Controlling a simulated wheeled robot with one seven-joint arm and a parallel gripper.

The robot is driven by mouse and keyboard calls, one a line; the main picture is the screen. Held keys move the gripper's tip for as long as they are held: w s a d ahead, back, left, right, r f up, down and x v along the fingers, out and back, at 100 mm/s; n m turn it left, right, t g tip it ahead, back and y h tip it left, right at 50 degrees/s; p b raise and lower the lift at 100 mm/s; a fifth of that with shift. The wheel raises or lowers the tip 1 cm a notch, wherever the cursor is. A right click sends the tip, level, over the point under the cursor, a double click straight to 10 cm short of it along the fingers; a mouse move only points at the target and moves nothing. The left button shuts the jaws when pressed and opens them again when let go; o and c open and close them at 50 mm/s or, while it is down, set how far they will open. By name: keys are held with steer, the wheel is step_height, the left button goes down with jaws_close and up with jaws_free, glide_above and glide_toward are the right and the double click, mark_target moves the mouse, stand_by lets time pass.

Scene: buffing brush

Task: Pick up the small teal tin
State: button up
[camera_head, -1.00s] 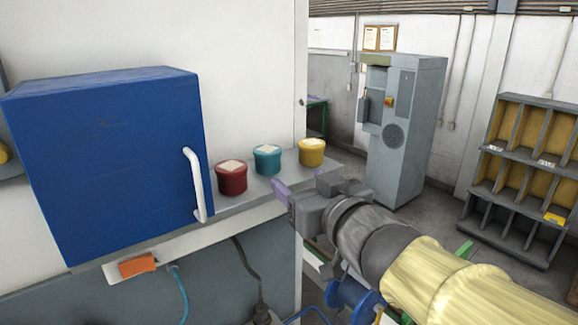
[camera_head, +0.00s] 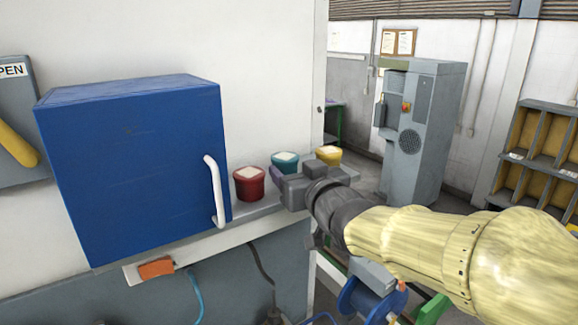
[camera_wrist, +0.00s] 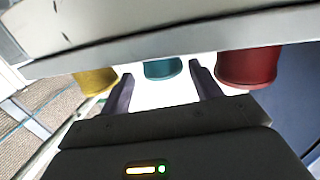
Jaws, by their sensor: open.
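The small teal tin (camera_head: 284,159) has a pale label on its lid and stands on the grey ledge (camera_head: 243,217) between a red tin (camera_head: 249,186) and a yellow tin (camera_head: 329,154). My gripper (camera_head: 279,180) is in front of the teal tin and hides its lower part. In the wrist view, the teal tin (camera_wrist: 162,68) shows beyond and between the two open fingertips (camera_wrist: 160,70). The jaws are empty. The upper parts of the tins are cut off there by a pale grey band across the view.
A blue cabinet (camera_head: 130,165) with a white handle (camera_head: 215,190) stands left of the red tin. The red tin (camera_wrist: 248,67) and yellow tin (camera_wrist: 96,79) flank the fingers in the wrist view. A white wall (camera_head: 270,80) rises behind the ledge.

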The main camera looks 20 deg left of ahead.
mark_target(291, 166)
steer(key=p+x, duration=0.3)
steer(key=x, duration=0.1)
steer(key=shift+a+r, duration=0.1)
steer(key=shift+r, duration=0.2)
steer(key=shift+w+a+f, duration=0.25)
steer(key=shift+w+a, duration=0.15)
steer(key=shift+w, duration=0.1)
steer(key=shift+s, duration=0.1)
steer(key=c, duration=0.7)
